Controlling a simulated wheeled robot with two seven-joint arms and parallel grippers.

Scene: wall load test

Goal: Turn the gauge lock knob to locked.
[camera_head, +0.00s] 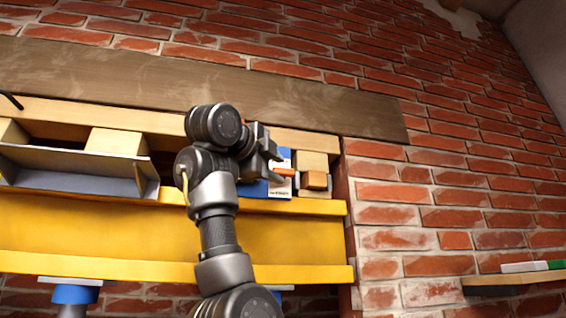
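My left gripper (275,146) is in front of the wall opening, its dark fingers pointing right and seemingly apart, with nothing seen between them. Just below and right of its fingertips is a blue and white box-like unit (276,187), which may be the gauge. A small orange part (285,172) shows on it; I cannot tell whether this is the lock knob or which way it is turned. My gripper and wrist hide part of the unit. I cannot tell whether the fingers touch it. My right gripper is not in view.
A yellow steel beam (290,236) runs below the opening, on blue-topped props (75,293). Wooden blocks (314,180) sit right of the unit. A grey metal channel (70,163) lies left. A plank (330,105) spans above. A small shelf (510,281) holds a green and white item (530,266).

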